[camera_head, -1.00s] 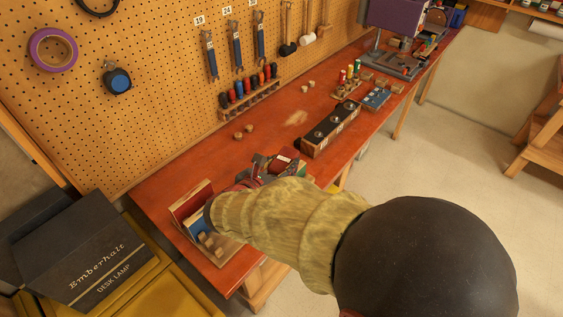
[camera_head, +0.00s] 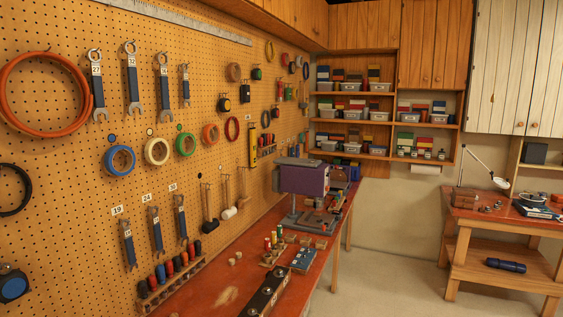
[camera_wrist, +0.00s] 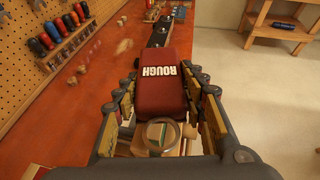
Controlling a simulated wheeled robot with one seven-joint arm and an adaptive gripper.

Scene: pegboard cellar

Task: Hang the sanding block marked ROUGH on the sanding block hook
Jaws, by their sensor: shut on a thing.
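The dark red sanding block (camera_wrist: 163,88) lies in the wrist view with ROUGH in white letters on its upper face, upside down in the picture. My gripper (camera_wrist: 166,98) has a finger on each side of it and is shut on it. A round ring (camera_wrist: 163,136) shows at the block's near end; I cannot tell whether it belongs to the block. The pegboard (camera_head: 215,65) fills the left of the head view. I cannot make out which hook on it is the sanding block hook. My gripper and the block are outside the head view.
The red-brown workbench (camera_head: 225,288) runs along the pegboard. A dark weight rack (camera_head: 264,296), a purple machine (camera_head: 303,180) and small tools stand on it. Wrenches, tape rolls and mallets hang on the board. A second bench (camera_head: 500,215) stands right, with open floor between.

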